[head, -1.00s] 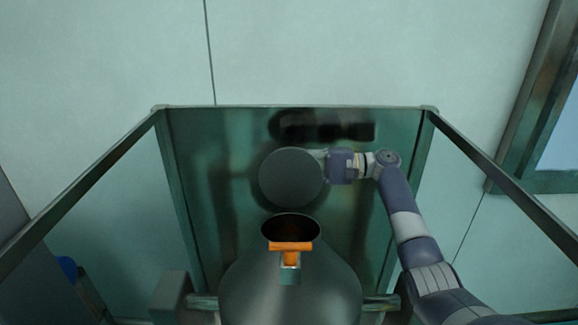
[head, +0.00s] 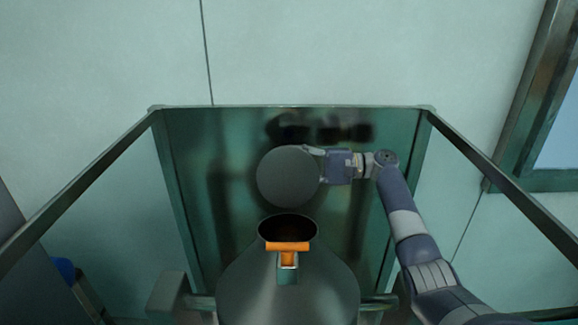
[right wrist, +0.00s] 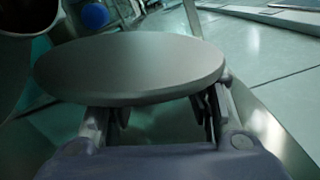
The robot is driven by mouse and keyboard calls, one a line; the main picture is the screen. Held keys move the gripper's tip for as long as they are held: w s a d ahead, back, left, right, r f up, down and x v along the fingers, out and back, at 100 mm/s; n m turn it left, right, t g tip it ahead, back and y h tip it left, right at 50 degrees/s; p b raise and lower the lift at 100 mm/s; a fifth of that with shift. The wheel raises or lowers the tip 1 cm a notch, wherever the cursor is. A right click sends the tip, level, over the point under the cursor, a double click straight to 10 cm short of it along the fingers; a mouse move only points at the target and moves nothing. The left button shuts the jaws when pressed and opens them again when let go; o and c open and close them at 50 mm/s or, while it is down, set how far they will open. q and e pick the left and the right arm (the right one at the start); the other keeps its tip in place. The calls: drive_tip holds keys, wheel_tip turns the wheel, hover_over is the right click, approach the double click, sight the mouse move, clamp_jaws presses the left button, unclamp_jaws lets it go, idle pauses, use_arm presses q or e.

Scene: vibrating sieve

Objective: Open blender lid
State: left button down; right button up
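The blender lid (head: 288,176) is a round grey disc, swung up behind the blender's dark round mouth (head: 288,229), which is uncovered. The blender (head: 318,290) is a grey metal body with an orange-handled latch (head: 288,247) at the front of its rim. My right gripper (head: 321,166) is at the lid's right edge. In the right wrist view the lid (right wrist: 130,62) lies across the fingers of my right gripper (right wrist: 155,112), which are spread apart, their tips partly hidden by it. My left gripper is out of view.
A metal-edged frame (head: 290,107) with glossy dark panels surrounds the blender at the back and sides. My right arm reaches in along the right side. A blue object (head: 62,268) is at the lower left, outside the frame.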

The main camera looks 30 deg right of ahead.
drive_tip(key=shift+a, duration=0.1)
drive_tip(key=v, duration=0.7)
drive_tip(key=shift+d, duration=0.3)
